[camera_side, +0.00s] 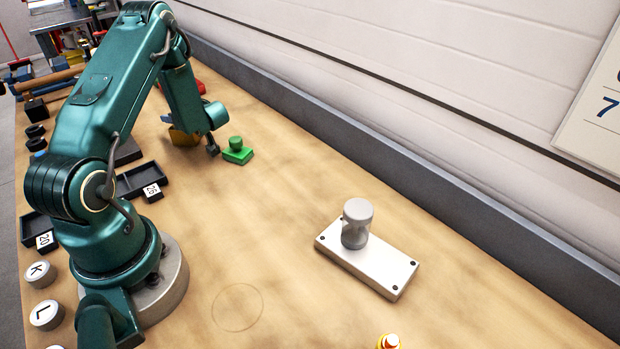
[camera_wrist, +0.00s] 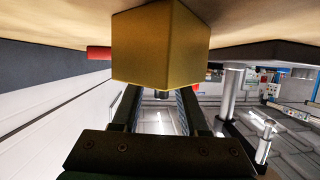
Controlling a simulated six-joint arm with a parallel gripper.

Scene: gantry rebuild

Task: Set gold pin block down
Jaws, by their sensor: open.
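The gold pin block (camera_side: 183,138) is at the far end of the bench in the side view, mostly hidden behind my arm. It appears to rest on the bench top. In the wrist view the gold block (camera_wrist: 160,42) fills the upper middle, just beyond my fingertips. A short dark pin stub shows between the fingers, on the block's near side. My gripper (camera_wrist: 161,97) is open, with one finger on each side of the pin. In the side view my gripper (camera_side: 212,147) is low over the bench, partly hidden by my wrist.
A green block with a round knob (camera_side: 237,152) stands close to the right of my gripper. A silver plate (camera_side: 380,268) with a grey knob is nearer the camera. Black trays (camera_side: 140,179) lie left. A wall edge (camera_side: 400,165) runs along the back. The bench middle is clear.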

